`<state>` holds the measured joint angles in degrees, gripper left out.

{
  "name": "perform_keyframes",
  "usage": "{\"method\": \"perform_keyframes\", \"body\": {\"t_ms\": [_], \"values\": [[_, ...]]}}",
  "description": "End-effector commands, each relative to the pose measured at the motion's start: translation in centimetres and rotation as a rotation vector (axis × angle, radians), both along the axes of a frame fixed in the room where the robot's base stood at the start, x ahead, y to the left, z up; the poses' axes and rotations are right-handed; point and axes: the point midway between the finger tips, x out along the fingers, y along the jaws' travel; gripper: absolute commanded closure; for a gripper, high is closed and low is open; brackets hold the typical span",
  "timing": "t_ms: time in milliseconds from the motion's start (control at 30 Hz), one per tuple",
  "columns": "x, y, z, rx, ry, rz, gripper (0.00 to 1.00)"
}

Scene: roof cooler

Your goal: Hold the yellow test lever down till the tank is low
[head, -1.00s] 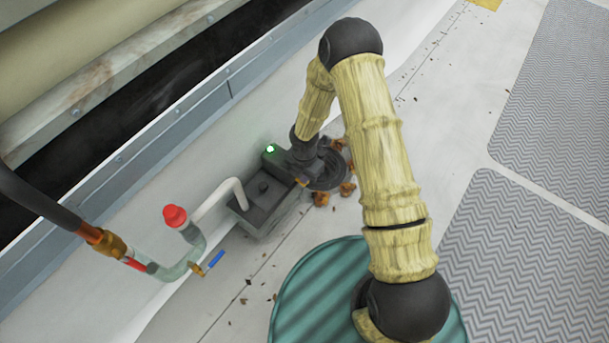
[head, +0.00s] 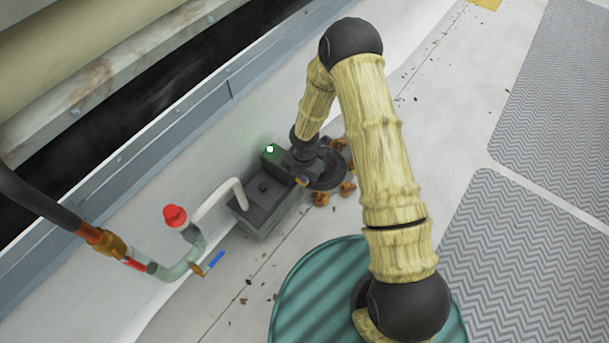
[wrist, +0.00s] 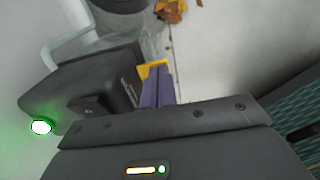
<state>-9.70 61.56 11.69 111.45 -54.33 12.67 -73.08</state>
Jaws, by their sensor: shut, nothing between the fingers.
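The dark grey pump box (head: 260,205) sits on the pale floor against the white wall, and it also shows in the wrist view (wrist: 95,80). A green lamp (head: 270,149) glows on its end and shows in the wrist view too (wrist: 41,127). The yellow test lever (wrist: 150,67) shows at the tips of my gripper's purple fingers. My gripper (wrist: 156,78) is shut with its tips against or just over the lever; the exact contact is hard to tell. In the head view my wrist mostly hides the lever. The water level inside the box is not visible.
A white pipe (head: 215,200) runs from the box to a clear fitting with a red cap (head: 175,215) and a blue-handled valve (head: 212,262). Brown leaves (head: 320,198) lie beside the box. Grey tread mats (head: 530,240) lie at the right.

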Motion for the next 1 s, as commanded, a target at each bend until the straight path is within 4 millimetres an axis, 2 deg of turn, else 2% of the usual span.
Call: {"method": "perform_keyframes", "body": {"t_ms": [267,467,867,1000], "values": [[-0.3,-0.1,-0.3,-0.003,0.009,0.0,1.0],[-0.3,-0.1,0.4,-0.004,0.008,0.0,1.0],[-0.1,-0.1,4.5,-0.001,0.002,-0.001,1.0],[0.0,-0.1,6.9,0.0,0.0,-0.002,1.0]]}}
